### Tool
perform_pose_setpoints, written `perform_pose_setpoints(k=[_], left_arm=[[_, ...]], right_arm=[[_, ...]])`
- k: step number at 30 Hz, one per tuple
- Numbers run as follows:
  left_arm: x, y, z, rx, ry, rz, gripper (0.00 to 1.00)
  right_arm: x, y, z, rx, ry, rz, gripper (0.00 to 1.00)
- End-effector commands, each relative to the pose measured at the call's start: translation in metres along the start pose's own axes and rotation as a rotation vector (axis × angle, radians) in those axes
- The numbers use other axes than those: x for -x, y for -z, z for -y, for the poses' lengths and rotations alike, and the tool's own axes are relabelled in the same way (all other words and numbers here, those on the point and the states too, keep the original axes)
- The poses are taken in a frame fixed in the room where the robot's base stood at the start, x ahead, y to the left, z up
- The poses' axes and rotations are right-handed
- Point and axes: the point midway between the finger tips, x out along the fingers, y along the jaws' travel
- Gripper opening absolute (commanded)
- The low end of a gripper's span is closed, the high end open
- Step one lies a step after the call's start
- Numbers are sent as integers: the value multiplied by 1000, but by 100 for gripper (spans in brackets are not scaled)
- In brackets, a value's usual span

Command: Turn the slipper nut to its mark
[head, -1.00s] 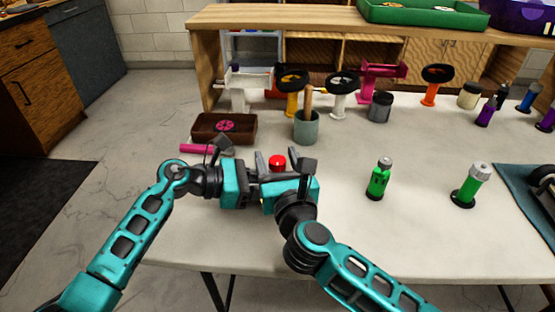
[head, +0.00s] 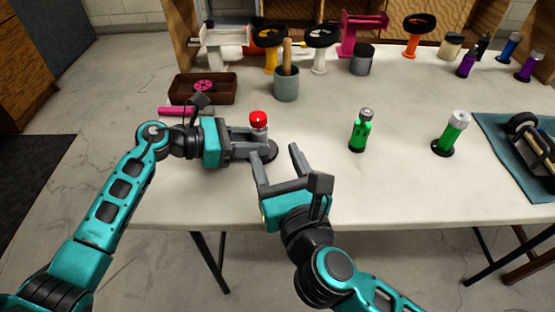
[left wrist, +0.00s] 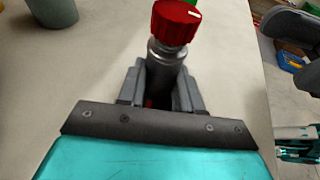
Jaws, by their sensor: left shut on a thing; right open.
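The slipper nut appears to be the red ribbed knob (head: 259,118) on top of a grey metal post with a dark round base (head: 269,151). In the left wrist view the red knob (left wrist: 175,22) has a small white mark on its top, and the grey post (left wrist: 164,60) stands below it. My left gripper (head: 262,143) is shut on the grey post, below the knob; its fingers also show in the left wrist view (left wrist: 160,88). My right gripper (head: 276,168) is open and empty, in front of the post and apart from the knob. Any matching mark is too small to see.
A brown box (head: 200,89), a pink bar (head: 184,111) and a grey-green cup (head: 286,84) are behind. A blue mat (head: 497,130) with a wheeled part lies at the right. The table's front middle is clear.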

Motion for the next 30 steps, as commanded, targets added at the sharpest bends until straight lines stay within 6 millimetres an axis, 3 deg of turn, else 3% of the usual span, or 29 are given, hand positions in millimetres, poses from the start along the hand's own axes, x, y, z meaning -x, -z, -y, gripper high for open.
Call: perform_pose_setpoints(k=[11, 12, 18, 21, 30], left_arm=[[0, 1, 0, 1, 0, -1, 8], [0, 1, 0, 1, 0, -1, 38], [0, 0, 0, 0, 0, -1, 57], [0, 0, 0, 0, 0, 0, 64], [5, 0, 0, -1, -1, 0, 64]], right_arm=[[1, 0, 0, 0, 0, 0, 59], [1, 0, 0, 0, 0, 0, 59], [1, 0, 0, 0, 0, 0, 59], [1, 0, 0, 0, 0, 0, 59], [1, 0, 0, 0, 0, 0, 59]])
